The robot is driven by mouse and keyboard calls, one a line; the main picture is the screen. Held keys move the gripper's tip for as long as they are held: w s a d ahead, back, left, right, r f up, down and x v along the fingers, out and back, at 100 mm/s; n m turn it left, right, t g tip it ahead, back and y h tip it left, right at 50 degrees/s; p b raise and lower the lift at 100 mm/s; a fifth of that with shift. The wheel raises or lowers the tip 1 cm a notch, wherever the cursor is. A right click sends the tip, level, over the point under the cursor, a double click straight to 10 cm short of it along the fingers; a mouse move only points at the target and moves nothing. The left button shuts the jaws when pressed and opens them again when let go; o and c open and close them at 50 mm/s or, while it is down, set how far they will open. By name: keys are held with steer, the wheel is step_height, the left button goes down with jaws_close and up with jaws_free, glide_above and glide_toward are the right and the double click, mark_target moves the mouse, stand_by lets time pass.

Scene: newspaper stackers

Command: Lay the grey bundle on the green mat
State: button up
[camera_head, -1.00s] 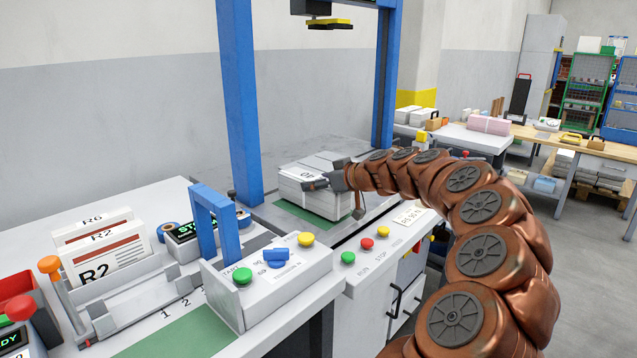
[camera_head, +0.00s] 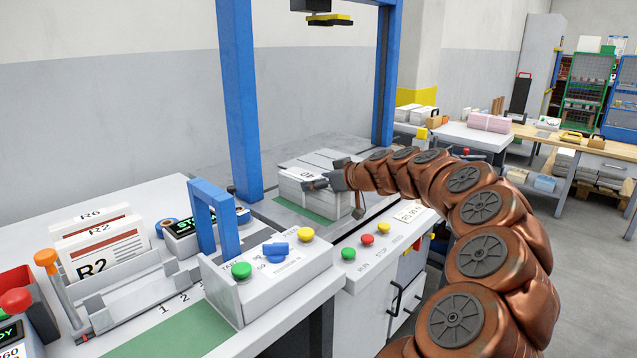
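The grey bundle (camera_head: 303,195), a pale grey stack of papers, sits in the blue-framed station at the middle of the view. It lies over a green mat (camera_head: 298,209), whose near strip shows in front of it. My gripper (camera_head: 336,198) is at the bundle's right near corner. Its two dark fingers are spread apart, one reaching left across the bundle and one hanging down at its right side. Whether they touch the bundle cannot be made out. The bundle's right end is partly hidden by my gripper.
A blue frame (camera_head: 239,100) rises beside the bundle. A button panel (camera_head: 270,280) with a blue arch stands in front at left. Another green mat (camera_head: 180,335) lies at the near edge. A rack (camera_head: 130,290) holds R2 and R6 cards. A pink bundle (camera_head: 490,123) lies farther back.

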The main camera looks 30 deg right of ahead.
steer(key=o, duration=0.6)
steer(key=shift+c, duration=0.2)
steer(key=shift+s, duration=0.1)
steer(key=v, duration=1.2)
